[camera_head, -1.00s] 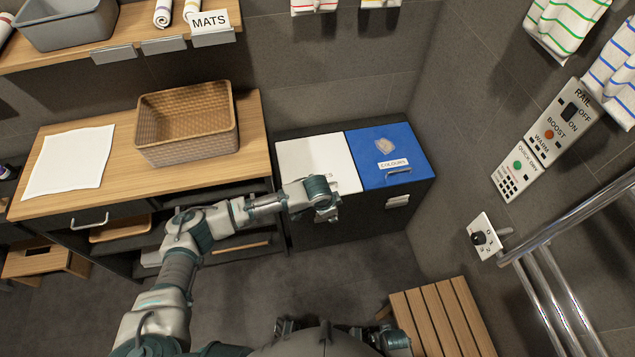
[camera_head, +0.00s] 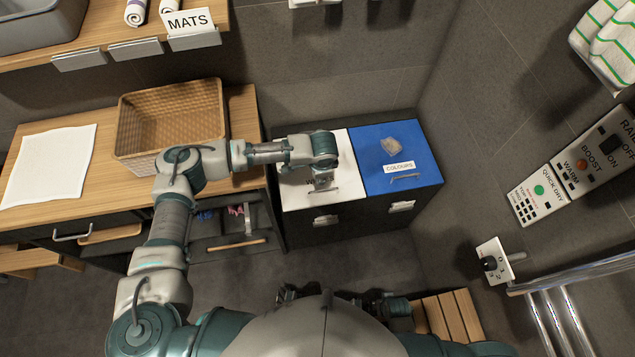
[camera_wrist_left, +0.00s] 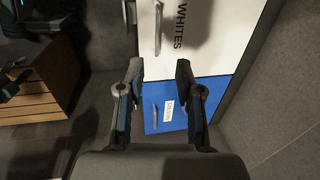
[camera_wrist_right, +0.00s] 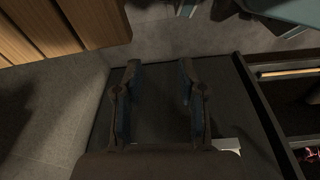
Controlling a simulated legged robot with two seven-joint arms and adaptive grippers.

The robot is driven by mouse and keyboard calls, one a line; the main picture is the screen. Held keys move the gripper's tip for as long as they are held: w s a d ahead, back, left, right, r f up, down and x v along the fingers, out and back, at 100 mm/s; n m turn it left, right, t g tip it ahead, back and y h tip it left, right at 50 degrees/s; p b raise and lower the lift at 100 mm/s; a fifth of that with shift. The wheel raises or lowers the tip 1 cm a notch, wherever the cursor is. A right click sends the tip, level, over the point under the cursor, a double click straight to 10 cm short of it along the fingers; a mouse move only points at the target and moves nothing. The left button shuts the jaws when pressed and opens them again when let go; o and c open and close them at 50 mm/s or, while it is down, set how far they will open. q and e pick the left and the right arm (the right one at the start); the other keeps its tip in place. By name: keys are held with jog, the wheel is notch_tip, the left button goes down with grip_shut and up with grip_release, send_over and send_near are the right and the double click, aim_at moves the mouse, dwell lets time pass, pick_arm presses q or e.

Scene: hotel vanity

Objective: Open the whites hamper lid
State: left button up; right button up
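The white lid (camera_head: 290,191) of the whites hamper lies flat and shut on the left half of a dark two-part hamper cabinet. Its label is partly hidden by my left arm in the head view, but the wrist view shows "WHITES" on the white lid (camera_wrist_left: 215,40) and a metal handle (camera_wrist_left: 158,28). My left gripper (camera_head: 322,180) hovers over the front part of this lid. In the left wrist view the left gripper (camera_wrist_left: 158,72) has its fingers apart with nothing between them. My right gripper (camera_wrist_right: 157,75) is open and empty, low near the cabinet's dark front.
A wicker basket (camera_head: 170,95) stands on the wooden counter at left. A wooden slatted stool (camera_head: 455,318) and towel rail (camera_head: 580,270) are at right.

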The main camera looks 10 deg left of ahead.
pick_arm(q)
jog(key=b, duration=0.2)
send_near(318, 191)
jog(key=f, duration=0.2)
jog(key=w+f+b, duration=0.1)
jog(key=f, duration=0.3)
jog(key=shift+w+a+f+b, duration=0.2)
jog(key=shift+a+f+b, duration=0.15)
jog(key=shift+f, duration=0.4)
jog(key=shift+w+d+f, duration=0.15)
jog(key=shift+f, duration=0.05)
jog(key=shift+d, duration=0.4)
jog(key=shift+a, duration=0.15)
jog(key=c, duration=0.5)
jog(key=shift+a, duration=0.3)
grip_shut()
pick_arm(e)
notch_tip(318, 191, up, 11)
jog(key=w, duration=0.1)
jog(key=shift+w+d, duration=0.15)
jog(key=shift+d, duration=0.2)
